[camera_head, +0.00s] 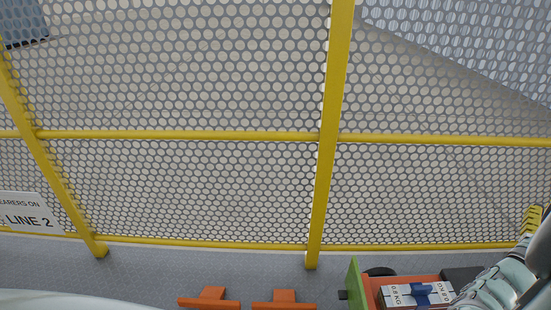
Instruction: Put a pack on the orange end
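A pack (396,296), white and grey with a blue band and "0.8 KG" print, shows at the bottom right, partly cut off by the picture's lower edge. It is at an orange surface (371,291) with an upright green panel (353,284) at its left side. I cannot tell whether this orange surface is the orange end. Part of my arm reaches in at the bottom right corner, close to the pack's right side. My gripper is not in view.
A yellow-framed mesh fence (180,190) fills most of the view. A white "LINE 2" sign (28,213) hangs at left. Two orange pieces (209,299) (284,301) show at the bottom middle. A dark block (462,275) is beside the pack. Grey floor (150,272) is bare before the fence.

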